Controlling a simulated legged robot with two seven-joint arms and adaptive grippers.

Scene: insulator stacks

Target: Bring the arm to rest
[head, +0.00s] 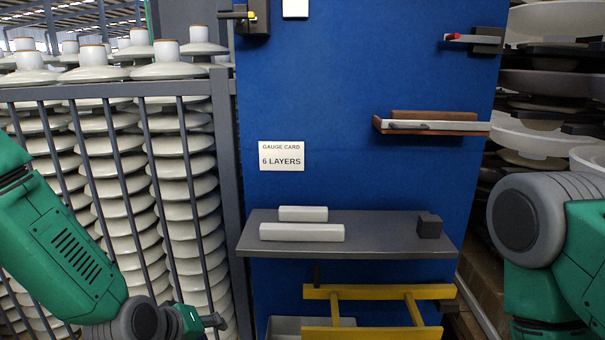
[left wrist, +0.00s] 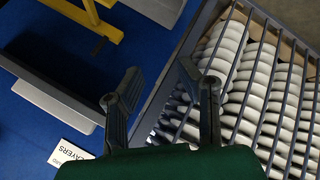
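My left arm (head: 60,245) comes in from the left, green with a dark grey joint. My left gripper (head: 213,322) is near the bottom edge of the head view, in front of the barred fence and left of the blue board. In the left wrist view the left gripper (left wrist: 160,76) has its two fingers spread apart, with nothing between them. My right arm (head: 545,215) shows at the right edge as a grey joint and green links. Its gripper is out of view.
A blue board (head: 345,75) carries a gauge card (head: 281,156) reading 6 LAYERS and a grey shelf (head: 370,228) with two pale bars and a dark block. A yellow frame (head: 370,292) is below. Insulator stacks (head: 190,180) stand behind the fence (head: 120,92).

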